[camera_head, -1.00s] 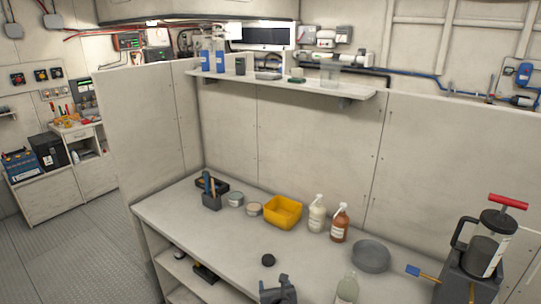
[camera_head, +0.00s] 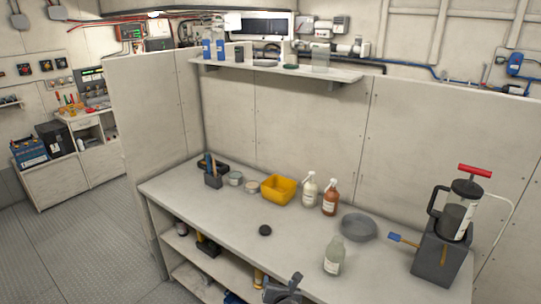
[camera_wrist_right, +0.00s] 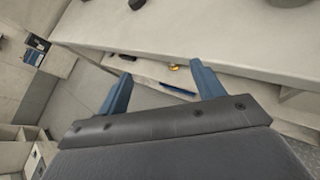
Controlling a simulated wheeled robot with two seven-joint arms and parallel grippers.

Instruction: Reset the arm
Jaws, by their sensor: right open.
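My right gripper (camera_head: 283,292) shows at the bottom edge of the head view, in front of the workbench's front edge. In the right wrist view its two blue-grey fingers (camera_wrist_right: 160,88) stand wide apart with nothing between them. The workbench (camera_head: 215,218) and its lower shelf lie beyond the fingers. My left gripper is in neither view.
On the bench stand a yellow bin (camera_head: 279,189), two spray bottles (camera_head: 330,200), a clear bottle (camera_head: 333,258), a grey bowl (camera_head: 358,228), a black puck (camera_head: 265,230) and a pump unit (camera_head: 440,255). The floor (camera_head: 90,240) at left is clear.

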